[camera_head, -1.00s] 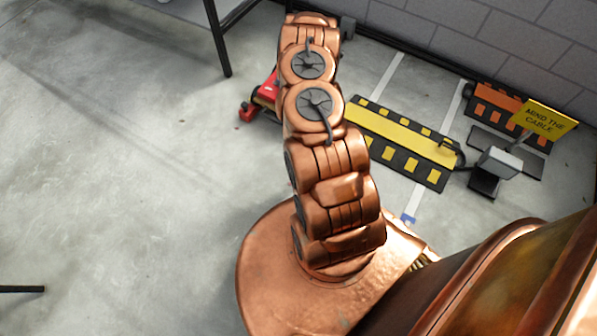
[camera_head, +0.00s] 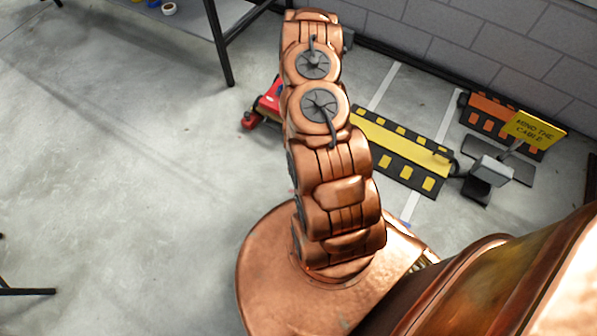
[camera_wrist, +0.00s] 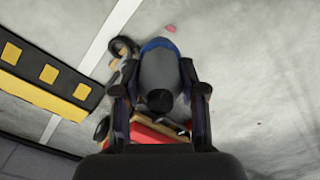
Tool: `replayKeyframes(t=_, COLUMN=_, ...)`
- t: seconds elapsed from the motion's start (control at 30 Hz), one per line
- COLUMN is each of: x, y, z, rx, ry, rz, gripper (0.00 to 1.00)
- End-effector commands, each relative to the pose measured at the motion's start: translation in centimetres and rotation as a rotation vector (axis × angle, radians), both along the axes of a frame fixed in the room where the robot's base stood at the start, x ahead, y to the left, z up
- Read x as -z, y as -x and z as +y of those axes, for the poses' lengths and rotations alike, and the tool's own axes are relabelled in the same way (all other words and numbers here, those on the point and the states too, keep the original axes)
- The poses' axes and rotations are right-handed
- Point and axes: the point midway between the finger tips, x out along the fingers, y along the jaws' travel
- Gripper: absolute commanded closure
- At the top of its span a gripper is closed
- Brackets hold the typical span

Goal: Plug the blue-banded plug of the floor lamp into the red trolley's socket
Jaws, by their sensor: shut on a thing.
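In the wrist view, my gripper (camera_wrist: 160,88) is shut on the dark grey plug (camera_wrist: 158,72), whose blue band (camera_wrist: 159,44) shows at the far end. The red trolley (camera_wrist: 155,132) appears just below the plug, partly covered by the plug and the fingers. In the head view the red trolley (camera_head: 265,106) stands on the floor, mostly hidden behind my arm. My gripper and the plug are hidden there. The trolley's socket cannot be made out. The floor lamp is not recognisable in either view.
A yellow-and-black cable ramp (camera_head: 402,150) lies right of my arm. A "mind the cable" sign (camera_head: 534,130) and an orange-black ramp (camera_head: 487,108) stand near the grey wall (camera_head: 470,35). A table leg (camera_head: 218,45) is at upper left.

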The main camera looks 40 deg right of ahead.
Motion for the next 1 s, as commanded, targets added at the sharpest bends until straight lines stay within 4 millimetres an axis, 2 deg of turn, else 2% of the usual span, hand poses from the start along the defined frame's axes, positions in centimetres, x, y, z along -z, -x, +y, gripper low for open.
replayKeyframes(t=0.03, x=-0.8, y=0.0, z=0.0, rx=0.000, ry=0.000, rz=0.000, gripper=1.00)
replayKeyframes(t=0.5, x=-4.2, y=0.0, z=0.0, rx=0.001, ry=0.000, rz=-0.001, gripper=1.00)
replayKeyframes(t=1.0, x=-4.1, y=-0.3, z=-0.7, rx=0.000, ry=0.001, rz=0.000, gripper=1.00)
